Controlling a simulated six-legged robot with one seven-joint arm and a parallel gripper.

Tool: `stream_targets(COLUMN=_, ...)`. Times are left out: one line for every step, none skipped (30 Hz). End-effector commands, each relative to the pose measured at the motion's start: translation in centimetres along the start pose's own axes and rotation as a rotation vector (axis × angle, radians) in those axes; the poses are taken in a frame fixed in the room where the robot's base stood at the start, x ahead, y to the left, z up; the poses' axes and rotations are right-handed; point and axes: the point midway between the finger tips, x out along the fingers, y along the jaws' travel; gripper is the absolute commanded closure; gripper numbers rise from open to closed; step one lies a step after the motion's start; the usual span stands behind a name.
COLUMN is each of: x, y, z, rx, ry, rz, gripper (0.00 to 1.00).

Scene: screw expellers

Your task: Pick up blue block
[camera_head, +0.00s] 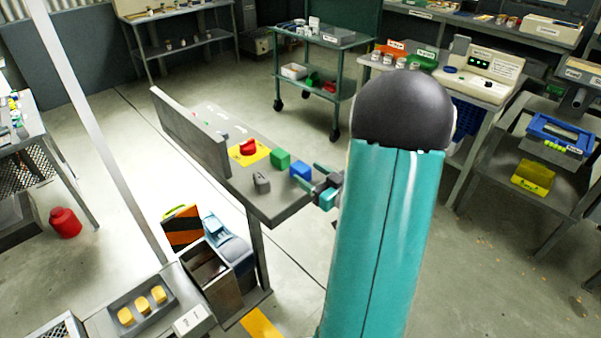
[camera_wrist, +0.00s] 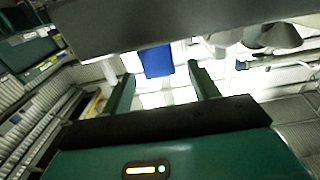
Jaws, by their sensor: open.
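The blue block (camera_head: 300,171) sits on the grey bench (camera_head: 272,205) near its right edge, beside a green block (camera_head: 281,159). My gripper (camera_head: 311,177) is at that edge, pointing at the blue block, with its teal fingers apart. In the wrist view, the blue block (camera_wrist: 157,61) shows between the two fingertips of my gripper (camera_wrist: 160,71), with a gap on each side. The grey bench (camera_wrist: 150,25) fills the top of that view, so the picture looks upside down. I cannot tell whether the block's near end lies between the fingers or just beyond them.
A red button (camera_head: 248,147) on a yellow plate and a small grey object (camera_head: 261,183) are on the bench. A grey upright panel (camera_head: 190,130) runs along its left side. A green cart (camera_head: 318,45) stands behind. Open floor lies between bench and cart.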

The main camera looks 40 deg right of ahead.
Motion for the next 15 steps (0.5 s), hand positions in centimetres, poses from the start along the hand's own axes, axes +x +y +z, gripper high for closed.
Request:
stream_targets(x=0.9, y=0.0, z=0.0, rx=-0.001, ry=0.002, rz=-0.004, gripper=0.4)
stream_targets(x=1.4, y=-0.1, z=0.0, rx=-0.001, ry=0.002, rz=-0.006, gripper=0.4)
stream_targets(x=2.1, y=-0.1, z=0.0, rx=0.0, ry=0.002, rz=-0.005, gripper=0.4)
stream_targets(x=2.5, y=0.0, z=0.0, rx=-0.001, ry=0.001, rz=-0.004, gripper=0.4)
stream_targets(x=3.0, y=0.0, z=0.0, rx=-0.001, ry=0.001, rz=-0.005, gripper=0.4)
stream_targets(x=3.4, y=0.0, z=0.0, rx=-0.001, ry=0.002, rz=-0.004, gripper=0.4)
stream_targets(x=3.6, y=0.0, z=0.0, rx=0.0, ry=0.001, rz=-0.003, gripper=0.4)
stream_targets(x=3.8, y=0.0, z=0.0, rx=0.0, ry=0.001, rz=-0.002, gripper=0.4)
stream_targets(x=3.9, y=0.0, z=0.0, rx=0.0, ry=0.001, rz=-0.002, gripper=0.4)
stream_targets(x=3.9, y=0.0, z=0.0, rx=0.0, ry=0.0, rz=-0.001, gripper=0.4)
stream_targets(x=3.9, y=0.0, z=0.0, rx=0.0, ry=0.0, rz=-0.001, gripper=0.4)
stream_targets(x=3.9, y=0.0, z=0.0, rx=0.0, ry=0.0, rz=-0.001, gripper=0.4)
stream_targets(x=3.9, y=0.0, z=0.0, rx=0.0, ry=0.001, rz=-0.001, gripper=0.4)
stream_targets(x=3.9, y=0.0, z=0.0, rx=0.0, ry=0.001, rz=-0.001, gripper=0.4)
stream_targets(x=3.9, y=0.0, z=0.0, rx=0.0, ry=0.001, rz=-0.001, gripper=0.46)
